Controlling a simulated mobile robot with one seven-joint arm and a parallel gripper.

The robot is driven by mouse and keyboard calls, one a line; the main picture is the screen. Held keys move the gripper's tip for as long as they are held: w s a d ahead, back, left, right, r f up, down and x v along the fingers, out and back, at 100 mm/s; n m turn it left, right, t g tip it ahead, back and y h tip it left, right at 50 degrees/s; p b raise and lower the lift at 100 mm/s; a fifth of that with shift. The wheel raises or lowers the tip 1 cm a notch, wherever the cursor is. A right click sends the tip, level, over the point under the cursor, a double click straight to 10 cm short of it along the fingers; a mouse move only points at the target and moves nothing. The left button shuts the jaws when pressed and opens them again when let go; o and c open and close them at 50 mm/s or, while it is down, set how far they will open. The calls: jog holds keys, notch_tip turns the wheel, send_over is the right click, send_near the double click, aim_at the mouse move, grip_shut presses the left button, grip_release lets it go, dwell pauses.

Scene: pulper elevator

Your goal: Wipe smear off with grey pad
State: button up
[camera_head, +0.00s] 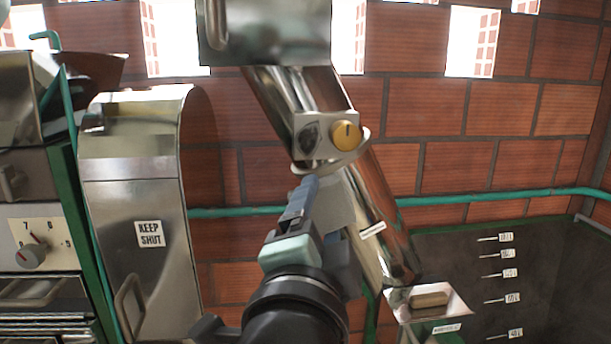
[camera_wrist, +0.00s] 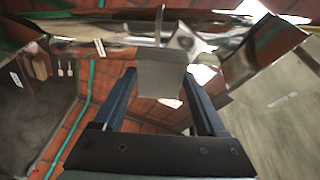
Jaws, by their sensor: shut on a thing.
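A pale plate (camera_head: 325,135) on the slanted metal tube bears a dark smear (camera_head: 309,137) with an orange knob (camera_head: 346,136) to its right. In the wrist view, a dark mark (camera_wrist: 183,40) shows on the pale plate beyond my fingers. My gripper (camera_head: 312,192) is just below the plate in the head view. In the wrist view, my gripper (camera_wrist: 160,76) is shut on the flat grey pad (camera_wrist: 160,77), which spans between the fingertips. The pad (camera_head: 335,203) is partly hidden by my fingers in the head view. I cannot tell whether it touches the plate.
The shiny slanted tube (camera_head: 383,205) runs behind my gripper. A small metal tray (camera_head: 450,304) with a brown block (camera_head: 430,299) is at lower right. A metal cover (camera_head: 135,200) labelled KEEP SHUT stands left. A green pipe (camera_head: 480,197) crosses the brick wall. A dark tank with level labels is right.

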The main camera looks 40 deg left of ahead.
notch_tip(320, 180, up, 5)
jog(key=s, duration=0.2)
jog(key=shift+t+y, duration=0.4)
jog(key=shift+w+a, duration=1.3)
jog(key=shift+a, duration=0.25)
jog(key=shift+w+a, duration=1.25)
jog(key=shift+a, duration=0.35)
jog(key=shift+w+a, duration=1.3)
jog(key=shift+a, duration=0.25)
jog(key=shift+w+a, duration=0.4)
jog(key=shift+a, duration=0.05)
jog(key=shift+r, duration=0.1)
